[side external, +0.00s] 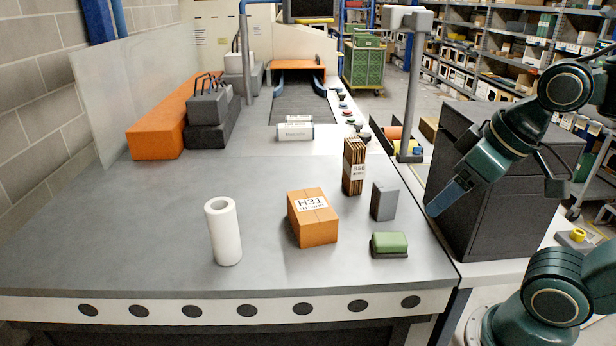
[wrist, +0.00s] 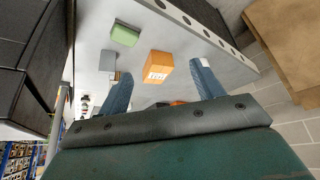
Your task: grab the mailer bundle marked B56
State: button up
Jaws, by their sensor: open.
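The mailer bundle marked B56 (side external: 354,166) is a brown, layered stack standing upright on the grey table in the side external view, its white label facing the camera. My gripper (side external: 434,208) is above the table's right edge, to the right of the bundle and well apart from it. In the wrist view my gripper (wrist: 161,72) has its two blue fingers spread, with nothing held between them. I cannot make out the bundle clearly in the wrist view.
A white roll (side external: 224,235) stands further left. White cylinders (side external: 295,132) lie behind. A dark cabinet (side external: 500,190) stands right of the table.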

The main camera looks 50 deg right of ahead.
jog(key=w+d+r+m+h, duration=0.1)
jog(key=w+d+r+m, duration=0.15)
jog(key=w+d, duration=0.45)
jog(key=w+d+r+m+h, duration=0.1)
jog(key=w+d+r+m, duration=0.15)
jog(key=w, duration=0.85)
jog(key=w+d+f+m, duration=0.1)
jog(key=w+d+f, duration=0.1)
jog(key=w+d, duration=0.2)
jog(key=w+d+f+m+g, duration=0.1)
jog(key=w+d+f, duration=0.1)
jog(key=w+d, duration=0.3)
jog(key=w+d+f+g, duration=0.1)
jog(key=w+d+f, duration=0.2)
jog(key=w+d, duration=0.2)
jog(key=shift+w+d+m+h, duration=0.25)
jog(key=shift+d+m+h, duration=0.15)
jog(key=shift+d, duration=0.45)
